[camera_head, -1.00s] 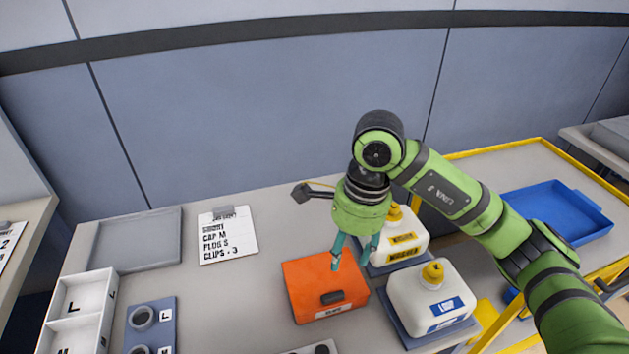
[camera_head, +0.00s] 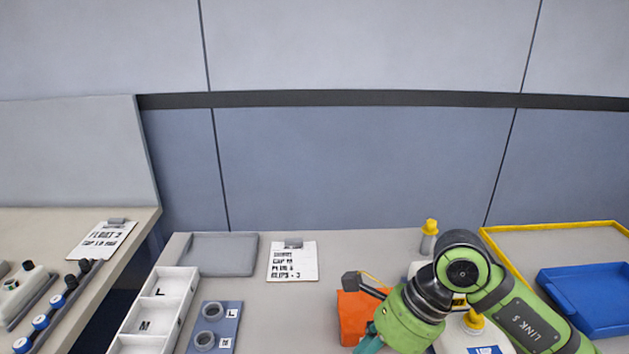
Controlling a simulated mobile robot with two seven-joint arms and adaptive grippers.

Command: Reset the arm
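My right arm comes in from the right in the head view. Its green gripper (camera_head: 368,345) hangs low over the front of the bench, in front of the orange box (camera_head: 356,315) and covering part of it. One teal finger shows at the bottom edge of the picture; the other is hidden or cut off, so I cannot tell how far apart they are. I see nothing held in the part that shows. My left gripper is not in view.
White jugs with yellow caps (camera_head: 474,320) stand beside and behind my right arm, partly hidden. A blue tray (camera_head: 590,300) lies at the right. A grey tray (camera_head: 222,255), a clipboard (camera_head: 293,262), a white divided box (camera_head: 160,305) and a blue ring holder (camera_head: 215,325) occupy the bench's left.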

